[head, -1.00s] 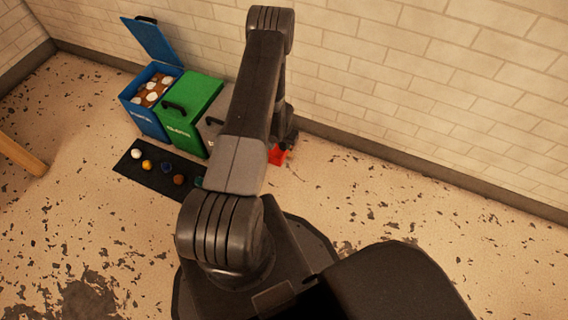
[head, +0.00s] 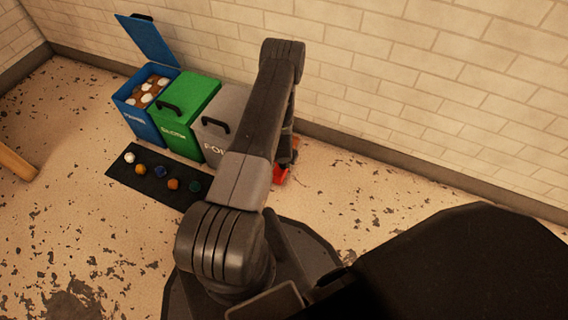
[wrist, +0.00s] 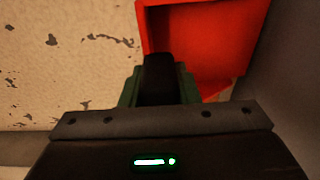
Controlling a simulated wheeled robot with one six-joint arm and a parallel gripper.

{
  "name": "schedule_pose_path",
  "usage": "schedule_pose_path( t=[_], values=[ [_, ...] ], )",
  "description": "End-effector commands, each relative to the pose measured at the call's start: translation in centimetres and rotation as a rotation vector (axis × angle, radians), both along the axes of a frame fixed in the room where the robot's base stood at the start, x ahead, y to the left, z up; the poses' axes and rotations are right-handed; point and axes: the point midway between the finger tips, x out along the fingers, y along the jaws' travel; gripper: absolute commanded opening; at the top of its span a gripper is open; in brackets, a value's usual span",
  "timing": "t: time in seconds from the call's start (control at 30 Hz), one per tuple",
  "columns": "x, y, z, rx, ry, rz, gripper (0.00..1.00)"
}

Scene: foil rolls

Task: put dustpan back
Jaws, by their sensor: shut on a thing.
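The red dustpan (head: 280,174) shows only in part beside my arm in the head view, low near the wall. In the wrist view its red pan (wrist: 205,45) fills the upper right, with raised edges. My gripper (wrist: 158,78) is shut on the dustpan; a dark handle-like piece lies between green parts at the jaws. In the head view my arm hides most of the gripper and the handle. I cannot tell whether the pan touches the floor.
A blue open bin (head: 146,128) with contents, a green bin (head: 184,118) and a grey bin (head: 212,130) stand along the brick wall. A black mat (head: 128,172) with several small balls lies before them. The floor right of my arm is clear.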

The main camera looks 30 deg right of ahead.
Motion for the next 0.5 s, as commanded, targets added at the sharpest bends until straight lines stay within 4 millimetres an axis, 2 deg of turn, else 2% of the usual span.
schedule_pose_path(
  t=[0.5],
  values=[
    [0.0,0.0,-0.52,0.0,0.0,0.0,0.03]
  ],
)
